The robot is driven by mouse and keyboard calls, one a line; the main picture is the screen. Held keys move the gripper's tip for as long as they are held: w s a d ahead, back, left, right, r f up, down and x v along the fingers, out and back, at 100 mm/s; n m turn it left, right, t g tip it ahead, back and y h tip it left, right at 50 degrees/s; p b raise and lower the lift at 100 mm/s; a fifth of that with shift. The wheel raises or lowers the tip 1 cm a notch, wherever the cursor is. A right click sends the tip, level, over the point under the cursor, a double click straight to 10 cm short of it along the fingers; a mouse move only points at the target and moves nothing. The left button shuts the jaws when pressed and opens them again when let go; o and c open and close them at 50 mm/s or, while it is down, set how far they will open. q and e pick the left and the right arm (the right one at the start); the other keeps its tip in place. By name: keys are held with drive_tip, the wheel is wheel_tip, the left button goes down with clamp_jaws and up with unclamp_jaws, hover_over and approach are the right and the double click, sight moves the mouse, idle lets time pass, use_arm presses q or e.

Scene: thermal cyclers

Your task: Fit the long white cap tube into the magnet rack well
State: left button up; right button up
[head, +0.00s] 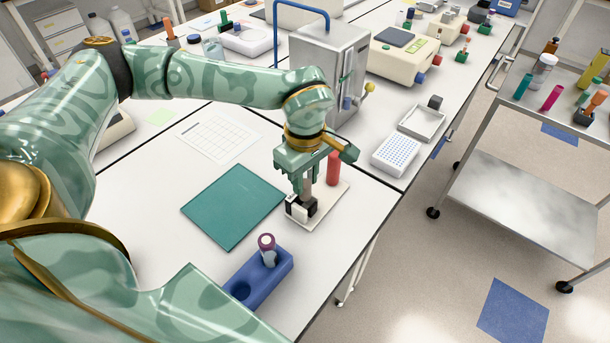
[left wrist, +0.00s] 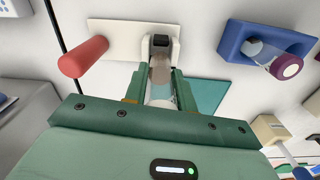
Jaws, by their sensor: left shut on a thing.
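My left gripper (head: 307,193) is shut on the long white cap tube, directly above the magnet rack. In the left wrist view the tube (left wrist: 160,72) lies between the two fingers (left wrist: 160,88), with brownish contents and a pale upper part nearest the palm. Its far end meets or overlaps the black block of the magnet rack (left wrist: 160,42); I cannot tell how deep it sits. In the head view the magnet rack (head: 327,207) is a white plate with a small black and white block, and the fingers hide most of the tube. My right gripper is not in view.
A red cylinder (head: 333,168) stands on the white plate behind the gripper. A blue two-well holder (head: 276,275) with a purple-capped tube (head: 267,244) stands nearer me. A teal mat (head: 232,208) lies to the left. The bench edge is to the right.

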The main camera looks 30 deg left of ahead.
sight(305, 191)
use_arm(q)
drive_tip(key=shift+p, duration=0.55)
idle(0.7)
drive_tip(key=shift+f+b, duration=1.2)
drive_tip(key=shift+f, duration=1)
drive_tip(key=o, duration=1.1)
drive_tip(key=shift+r, duration=0.1)
wheel_tip(305, 191, up, 16)
drive_tip(key=p, duration=0.2)
drive_tip(key=shift+r+p, duration=0.1)
drive_tip(key=shift+p, duration=0.3)
